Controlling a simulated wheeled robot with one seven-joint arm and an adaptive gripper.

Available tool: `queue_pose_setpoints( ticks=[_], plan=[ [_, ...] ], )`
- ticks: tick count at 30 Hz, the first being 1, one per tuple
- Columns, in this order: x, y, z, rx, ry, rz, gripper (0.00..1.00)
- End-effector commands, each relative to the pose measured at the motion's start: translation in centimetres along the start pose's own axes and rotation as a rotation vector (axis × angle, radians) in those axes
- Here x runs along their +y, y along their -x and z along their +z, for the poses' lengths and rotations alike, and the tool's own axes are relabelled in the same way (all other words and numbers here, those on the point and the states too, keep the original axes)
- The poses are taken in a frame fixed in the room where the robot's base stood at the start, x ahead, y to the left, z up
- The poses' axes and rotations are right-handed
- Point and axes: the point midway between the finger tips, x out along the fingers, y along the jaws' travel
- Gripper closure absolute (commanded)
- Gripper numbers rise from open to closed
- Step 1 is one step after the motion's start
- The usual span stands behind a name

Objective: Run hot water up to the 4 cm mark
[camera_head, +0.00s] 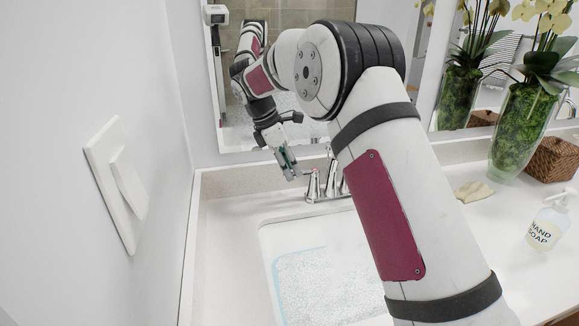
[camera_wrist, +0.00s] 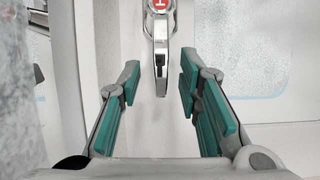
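The chrome hot tap handle, marked with a red H (camera_wrist: 160,5), lies at the top of the wrist view. Its lever (camera_wrist: 161,62) points down the picture between my fingers. In the head view the handle (camera_head: 314,187) stands at the left of the faucet, whose other parts are partly hidden by my arm. My gripper (camera_head: 287,160) is open around the lever; gaps show on both sides in the wrist view (camera_wrist: 160,82). The white sink basin (camera_head: 268,243) has a pale blue line along its inside and a speckled, watery-looking surface. I cannot read a depth or see a stream.
A light switch (camera_head: 118,185) is on the left wall. A mirror (camera_head: 290,12) hangs behind the faucet. On the right of the counter (camera_head: 490,235) stand a soap bottle (camera_head: 548,222), a flower vase (camera_head: 525,120) and a woven box (camera_head: 553,158). My arm crosses over the basin.

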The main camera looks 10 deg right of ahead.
Motion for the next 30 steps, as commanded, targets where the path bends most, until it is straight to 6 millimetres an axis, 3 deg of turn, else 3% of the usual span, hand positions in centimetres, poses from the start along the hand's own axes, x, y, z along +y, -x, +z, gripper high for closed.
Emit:
queue_pose_setpoints(
  ticks=[5,18,24,30],
  plan=[
    [0.1,2.0,-0.1,0.001,0.0,0.004,0.68],
    [0.1,10.2,-0.1,0.001,0.0,0.004,0.68],
    [0.0,11.7,-0.1,0.001,0.0,0.002,0.68],
    [0.0,11.9,-0.1,0.0,0.0,0.001,0.68]
  ],
)
